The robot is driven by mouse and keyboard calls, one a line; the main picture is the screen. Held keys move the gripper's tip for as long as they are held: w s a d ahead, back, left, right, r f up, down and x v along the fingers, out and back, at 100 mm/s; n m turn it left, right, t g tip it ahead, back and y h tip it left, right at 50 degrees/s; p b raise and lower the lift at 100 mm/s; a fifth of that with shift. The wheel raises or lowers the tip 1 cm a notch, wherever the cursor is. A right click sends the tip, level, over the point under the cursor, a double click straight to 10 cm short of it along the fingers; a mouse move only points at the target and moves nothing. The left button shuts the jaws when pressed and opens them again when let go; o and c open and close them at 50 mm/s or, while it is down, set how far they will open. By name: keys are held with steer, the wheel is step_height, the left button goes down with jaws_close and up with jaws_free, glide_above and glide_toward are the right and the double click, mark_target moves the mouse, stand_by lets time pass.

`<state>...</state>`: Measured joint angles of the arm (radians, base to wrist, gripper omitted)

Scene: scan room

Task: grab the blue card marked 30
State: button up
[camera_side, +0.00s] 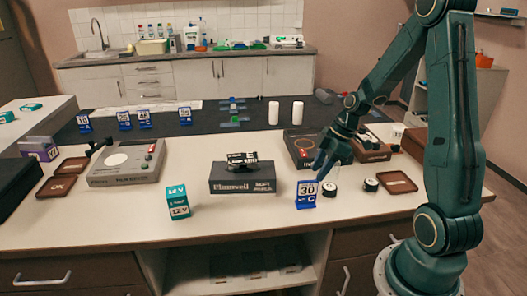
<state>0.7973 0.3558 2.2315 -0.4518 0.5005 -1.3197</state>
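The blue card marked 30 (306,195) stands on the white worktop near its front edge, right of centre. Its upper part is white with a dark 30 and its base is blue. My gripper (319,173) is just above the card and slightly to its right, pointing down. Its fingers are small and dark here, and I cannot tell whether they are apart or whether they touch the card.
A black Plumwell box (242,179) stands left of the card, with a teal 12 V box (178,202) further left. Small round items (371,185) and a brown tray (397,182) lie to the right. Several other blue number cards (124,120) stand at the back left.

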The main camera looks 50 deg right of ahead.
mark_target(312, 182)
steer(key=shift+x, duration=2.3)
steer(key=shift+w+x, duration=0.2)
steer(key=shift+x, duration=2.4)
steer(key=shift+d, duration=0.15)
steer(key=shift+c, duration=0.5)
jaws_close()
